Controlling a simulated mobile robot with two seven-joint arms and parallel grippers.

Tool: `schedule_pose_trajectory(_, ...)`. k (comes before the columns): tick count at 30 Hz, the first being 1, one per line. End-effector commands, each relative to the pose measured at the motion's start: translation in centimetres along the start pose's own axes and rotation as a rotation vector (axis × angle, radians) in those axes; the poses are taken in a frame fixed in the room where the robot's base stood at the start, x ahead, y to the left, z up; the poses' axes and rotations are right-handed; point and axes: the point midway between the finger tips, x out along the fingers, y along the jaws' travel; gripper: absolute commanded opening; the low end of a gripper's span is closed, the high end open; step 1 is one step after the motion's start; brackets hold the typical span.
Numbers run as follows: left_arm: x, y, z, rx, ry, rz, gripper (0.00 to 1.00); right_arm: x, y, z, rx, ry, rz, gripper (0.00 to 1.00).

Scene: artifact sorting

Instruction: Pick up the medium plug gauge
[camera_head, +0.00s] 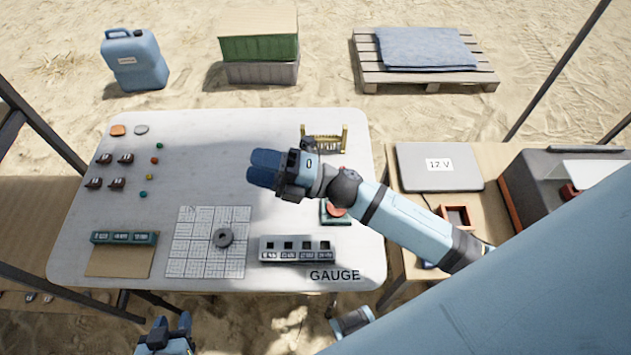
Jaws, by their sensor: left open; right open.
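I cannot single out the medium plug gauge for sure. A small brass-coloured rack (326,139) stands at the back right of the white table; what it holds is too small to tell. A grey block with several square openings (297,250) sits at the front right, by the printed word GAUGE. My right gripper (258,167) is open and empty above the middle of the table, left of and nearer than the rack. Its fingers point left. My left gripper (172,328) is open at the bottom edge, in front of the table, partly cut off.
A gridded sheet (185,258) carries a dark grey ring (223,238). A teal block (124,238) lies left of it. Small dark pieces (108,158) and coloured balls (154,160) lie at left. My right arm partly covers a green-edged box (335,220). A side table (395,250) stands right.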

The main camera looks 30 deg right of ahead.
Motion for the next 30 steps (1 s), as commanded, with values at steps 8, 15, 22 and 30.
schedule_pose_trajectory(8, 2.3, 0.7, 3.0, -0.019, 0.002, 0.012, 0.43, -0.1, -4.2, -2.1, -0.754, 0.734, -0.102, 0.48)
schedule_pose_trajectory(15, 4.1, 0.5, 5.2, -0.026, 0.004, 0.012, 0.43, -5.7, -9.0, 4.0, -1.249, 1.375, -0.362, 0.48)
schedule_pose_trajectory(22, 5.3, 0.4, 6.8, -0.031, -0.002, 0.013, 0.43, -11.4, -8.2, 13.4, -1.446, 1.851, -0.725, 0.48)
schedule_pose_trajectory(30, 5.5, 0.5, 6.8, -0.033, 0.004, 0.016, 0.43, -13.9, -6.8, 17.3, -1.450, 2.023, -0.910, 0.48)
